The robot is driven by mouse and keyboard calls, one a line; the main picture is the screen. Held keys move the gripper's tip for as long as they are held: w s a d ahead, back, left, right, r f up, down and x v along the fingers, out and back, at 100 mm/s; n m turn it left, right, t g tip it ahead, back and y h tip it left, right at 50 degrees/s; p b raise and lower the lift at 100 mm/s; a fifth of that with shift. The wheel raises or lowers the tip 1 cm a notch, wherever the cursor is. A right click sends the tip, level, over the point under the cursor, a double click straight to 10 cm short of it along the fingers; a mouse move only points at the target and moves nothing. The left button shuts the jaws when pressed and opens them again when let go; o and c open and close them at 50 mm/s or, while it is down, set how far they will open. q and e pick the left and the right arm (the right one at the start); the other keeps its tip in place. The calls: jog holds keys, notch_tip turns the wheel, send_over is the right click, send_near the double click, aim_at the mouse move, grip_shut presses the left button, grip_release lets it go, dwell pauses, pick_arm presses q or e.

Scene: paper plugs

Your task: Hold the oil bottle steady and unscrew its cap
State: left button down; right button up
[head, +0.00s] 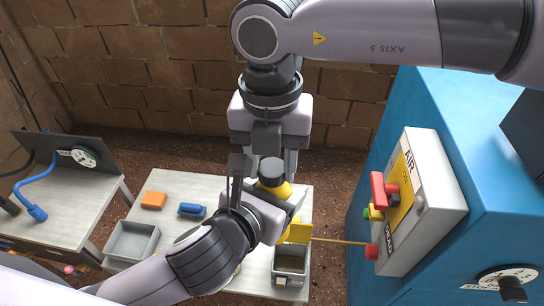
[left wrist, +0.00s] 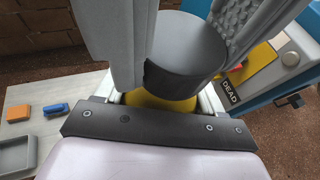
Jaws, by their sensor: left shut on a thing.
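The oil bottle is yellow with a dark cap (head: 271,170). In the head view it stands upright at the table's far right. My left gripper (head: 268,198) reaches in from the lower left and is shut on the bottle's yellow body (head: 281,189), below the cap. In the left wrist view the yellow body (left wrist: 160,102) shows between its pale fingers. My right gripper (head: 278,155) comes down from above. Its fingers are apart on either side of the cap (left wrist: 185,55), and one ridged inner pad shows. The bottle's lower part is hidden by my left gripper.
On the table (head: 165,185) are an orange block (head: 153,200), a blue block (head: 191,210), a grey tray (head: 132,240) and a grey bin (head: 290,264). A blue cabinet with a control box (head: 428,205) stands at right. A brick wall closes the back.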

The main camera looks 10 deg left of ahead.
jog(key=c, duration=0.4)
jog(key=shift+c, duration=0.2)
jog(key=n, duration=0.3)
jog(key=shift+n, duration=0.3)
jog(key=o, duration=1.2)
jog(key=shift+c, duration=0.2)
jog(key=shift+r, duration=0.15)
